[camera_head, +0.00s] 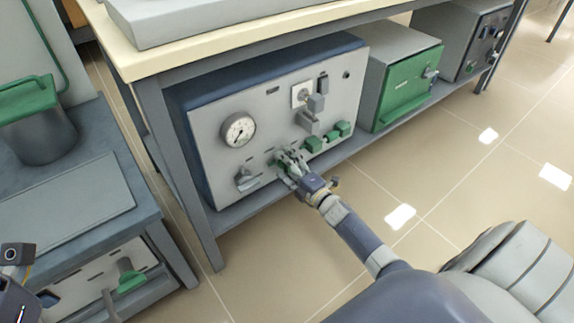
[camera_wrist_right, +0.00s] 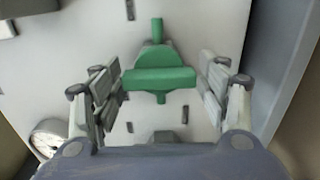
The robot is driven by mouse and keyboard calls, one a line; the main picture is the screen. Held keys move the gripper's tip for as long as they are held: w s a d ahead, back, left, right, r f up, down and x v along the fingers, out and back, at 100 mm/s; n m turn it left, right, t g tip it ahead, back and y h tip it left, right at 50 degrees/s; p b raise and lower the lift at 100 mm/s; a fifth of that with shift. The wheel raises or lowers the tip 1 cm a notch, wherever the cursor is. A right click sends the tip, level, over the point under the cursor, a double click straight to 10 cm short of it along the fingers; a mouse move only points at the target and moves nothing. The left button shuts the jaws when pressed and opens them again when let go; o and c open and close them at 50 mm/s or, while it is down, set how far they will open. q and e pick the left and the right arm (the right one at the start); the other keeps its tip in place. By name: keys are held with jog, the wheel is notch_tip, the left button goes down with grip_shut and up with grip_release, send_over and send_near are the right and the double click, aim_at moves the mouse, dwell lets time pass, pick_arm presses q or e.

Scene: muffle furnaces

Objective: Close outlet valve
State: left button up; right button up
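A green valve handle (camera_wrist_right: 160,79) is mounted on the light grey front panel (camera_head: 210,125) of the blue-cased unit under the bench. In the right wrist view it lies between the two fingers of my right gripper (camera_wrist_right: 160,88), with a gap on each side. In the head view my right gripper (camera_head: 286,163) is at the panel's lower middle and partly hides the valve. The right gripper is open. I cannot read a label showing whether this is the outlet valve. Part of my left arm shows at the bottom left corner; its fingers are out of sight.
A round gauge (camera_head: 238,130) and a grey knob (camera_head: 246,179) are left of the gripper. Several green switches (camera_head: 328,138) are to its right. The bench leg (camera_head: 178,150) stands left of the unit. A green-fronted box (camera_head: 408,90) is further right. Floor in front is free.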

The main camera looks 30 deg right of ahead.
jog(key=shift+d, duration=0.1)
jog(key=s, duration=1.2)
jog(key=shift+d, duration=0.45)
jog(key=shift+a+r, duration=0.1)
